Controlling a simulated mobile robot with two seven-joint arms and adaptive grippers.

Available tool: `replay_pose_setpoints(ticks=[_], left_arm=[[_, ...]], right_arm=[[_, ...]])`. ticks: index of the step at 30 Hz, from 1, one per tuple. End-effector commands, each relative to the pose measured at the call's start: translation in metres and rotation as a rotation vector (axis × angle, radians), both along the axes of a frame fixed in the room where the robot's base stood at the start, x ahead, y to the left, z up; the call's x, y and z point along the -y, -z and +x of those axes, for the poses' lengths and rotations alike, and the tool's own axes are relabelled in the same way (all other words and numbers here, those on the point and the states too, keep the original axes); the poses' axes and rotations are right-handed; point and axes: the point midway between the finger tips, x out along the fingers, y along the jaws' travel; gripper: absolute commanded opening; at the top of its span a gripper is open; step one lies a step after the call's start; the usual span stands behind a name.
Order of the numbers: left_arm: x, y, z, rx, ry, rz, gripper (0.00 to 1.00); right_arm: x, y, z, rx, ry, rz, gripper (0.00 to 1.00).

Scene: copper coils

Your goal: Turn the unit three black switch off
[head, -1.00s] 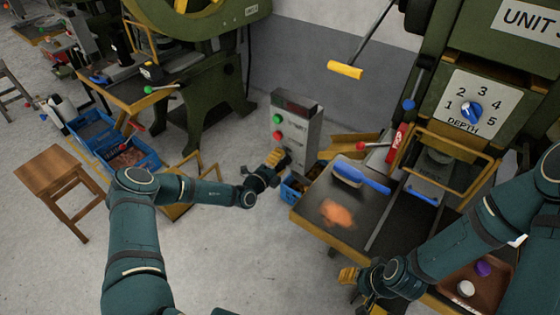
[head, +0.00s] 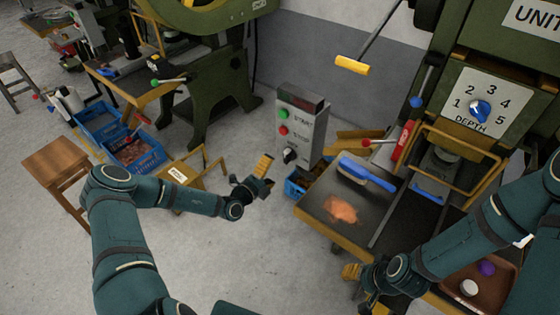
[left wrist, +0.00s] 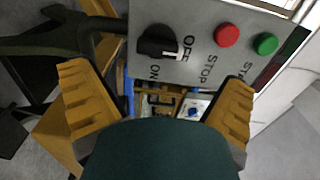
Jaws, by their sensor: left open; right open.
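The grey control box (head: 300,125) stands left of the unit three press, with a green button, a red button and a black switch (head: 290,155) below them. In the left wrist view the black switch (left wrist: 157,42) sits beside the OFF and ON labels, and its white mark points toward OFF. My left gripper (head: 264,172) is open and empty, to the left of the box and apart from the switch. In the left wrist view its fingers (left wrist: 154,80) are wide apart with nothing between them. My right gripper (head: 352,273) is open, low beside the press table.
The press table (head: 320,222) holds a blue brush (head: 368,180) and an orange pile (head: 341,209). A wooden stool (head: 62,165) and blue crates (head: 135,155) are to the left. The floor in front is free.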

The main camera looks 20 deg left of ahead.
Motion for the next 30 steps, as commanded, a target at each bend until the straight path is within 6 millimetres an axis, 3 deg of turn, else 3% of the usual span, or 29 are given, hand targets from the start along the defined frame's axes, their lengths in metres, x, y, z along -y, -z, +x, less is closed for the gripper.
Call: replay_pose_setpoints(ticks=[3, 9, 26, 30], left_arm=[[-0.008, 0.0, -0.02, -0.002, -0.002, 0.0, 1.0], [-0.013, 0.0, -0.036, 0.0, -0.001, -0.001, 1.0], [-0.014, 0.0, -0.038, 0.0, 0.0, 0.0, 1.0], [0.005, -0.001, -0.043, 0.007, 0.069, 0.047, 1.0]], right_arm=[[0.0, 0.0, 0.0, 0.0, 0.0, 0.0, 0.47], [0.0, 0.0, 0.0, 0.0, 0.0, 0.0, 0.47], [0.0, 0.0, 0.0, 0.0, 0.0, 0.0, 0.47], [0.0, 0.0, 0.0, 0.0, 0.0, 0.0, 0.47]])
